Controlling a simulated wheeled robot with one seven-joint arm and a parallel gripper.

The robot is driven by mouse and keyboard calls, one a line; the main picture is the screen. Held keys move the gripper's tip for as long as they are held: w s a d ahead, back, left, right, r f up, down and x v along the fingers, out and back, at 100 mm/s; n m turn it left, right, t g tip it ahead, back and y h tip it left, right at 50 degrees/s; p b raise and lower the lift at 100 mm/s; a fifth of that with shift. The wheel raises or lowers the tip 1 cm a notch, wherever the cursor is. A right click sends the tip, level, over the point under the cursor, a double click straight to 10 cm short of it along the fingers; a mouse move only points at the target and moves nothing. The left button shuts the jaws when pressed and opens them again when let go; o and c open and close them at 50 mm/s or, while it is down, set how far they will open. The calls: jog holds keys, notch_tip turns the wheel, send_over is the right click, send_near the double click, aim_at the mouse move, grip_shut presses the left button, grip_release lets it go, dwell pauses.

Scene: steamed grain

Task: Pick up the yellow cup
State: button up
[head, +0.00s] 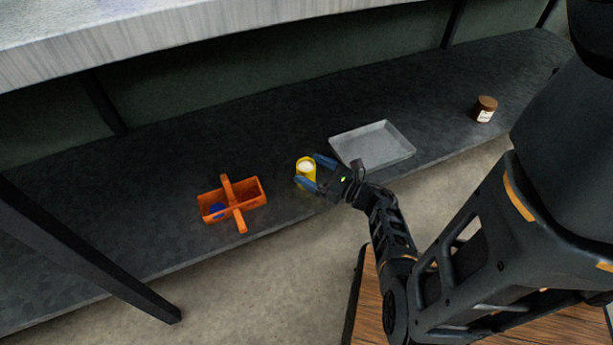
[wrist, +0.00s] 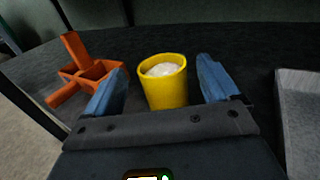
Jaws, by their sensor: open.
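The yellow cup (head: 306,171) stands upright on the dark low shelf and has white contents near its rim. It also shows in the wrist view (wrist: 165,88), between the two blue fingers. My gripper (head: 314,172) is open, with one finger on either side of the cup. In the wrist view the fingers of my gripper (wrist: 162,88) show gaps to the cup on both sides, and the lower part of the cup is hidden by the gripper body.
An orange caddy (head: 252,186) with a blue thing inside stands left of the cup. A grey tray (head: 373,165) lies to the right, and a brown jar (head: 485,109) stands farther right. A dark post (head: 80,255) and a pale upper surface (head: 130,38) border the shelf.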

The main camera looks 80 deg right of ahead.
aim_at(298, 162)
jog(key=shift+b+x, duration=0.65)
jog(key=shift+x, duration=1.7)
jog(key=shift+d, duration=0.15)
jog(key=c, duration=1)
jog(key=shift+c, duration=0.7)
